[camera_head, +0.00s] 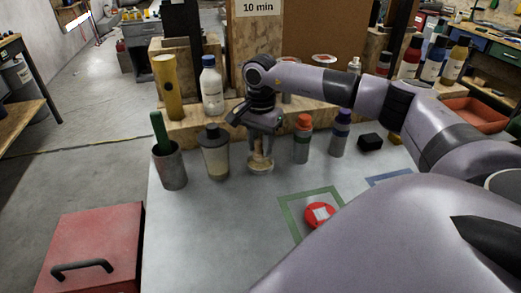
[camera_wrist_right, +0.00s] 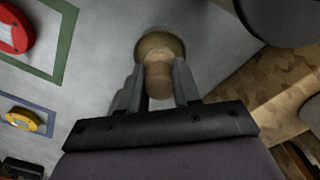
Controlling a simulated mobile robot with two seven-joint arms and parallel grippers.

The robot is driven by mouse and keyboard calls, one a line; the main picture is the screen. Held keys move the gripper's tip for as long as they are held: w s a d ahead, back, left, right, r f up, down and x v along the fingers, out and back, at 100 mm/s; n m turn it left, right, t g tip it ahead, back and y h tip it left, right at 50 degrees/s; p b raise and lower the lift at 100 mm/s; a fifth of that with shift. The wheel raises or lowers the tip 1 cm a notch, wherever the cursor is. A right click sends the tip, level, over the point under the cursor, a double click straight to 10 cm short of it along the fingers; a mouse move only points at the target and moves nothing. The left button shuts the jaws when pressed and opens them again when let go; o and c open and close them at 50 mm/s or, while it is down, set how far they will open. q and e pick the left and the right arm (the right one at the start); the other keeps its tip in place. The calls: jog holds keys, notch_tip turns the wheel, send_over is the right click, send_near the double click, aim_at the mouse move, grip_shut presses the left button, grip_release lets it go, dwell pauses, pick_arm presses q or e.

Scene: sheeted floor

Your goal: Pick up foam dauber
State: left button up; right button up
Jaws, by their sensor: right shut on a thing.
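The foam dauber (camera_head: 261,165) has a pale wooden handle and a wide round tan bottom end. It is upright at the back middle of the grey tabletop. My right gripper (camera_head: 263,149) reaches down over it with its fingers on both sides of the handle. In the right wrist view the dauber's handle (camera_wrist_right: 158,76) sits between the two fingers of the right gripper (camera_wrist_right: 157,88), which is shut on it. I cannot tell whether its bottom touches the table. My left gripper is not in view.
A grey cup with a green handle (camera_head: 170,167) and a dark-lidded jar (camera_head: 215,155) stand left of the dauber. An orange-capped bottle (camera_head: 302,142) and a purple-capped bottle (camera_head: 340,136) stand right. The front-left tabletop is clear.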

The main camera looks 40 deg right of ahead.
aim_at(261, 140)
notch_tip(261, 140, up, 18)
jog(key=shift+f, duration=0.15)
jog(key=o, duration=0.5)
jog(key=c, duration=0.4)
notch_tip(261, 140, down, 13)
jog(key=shift+p, duration=0.35)
notch_tip(261, 140, down, 6)
jog(key=b, duration=0.5)
jog(key=shift+r, duration=0.2)
jog(key=shift+f, duration=0.3)
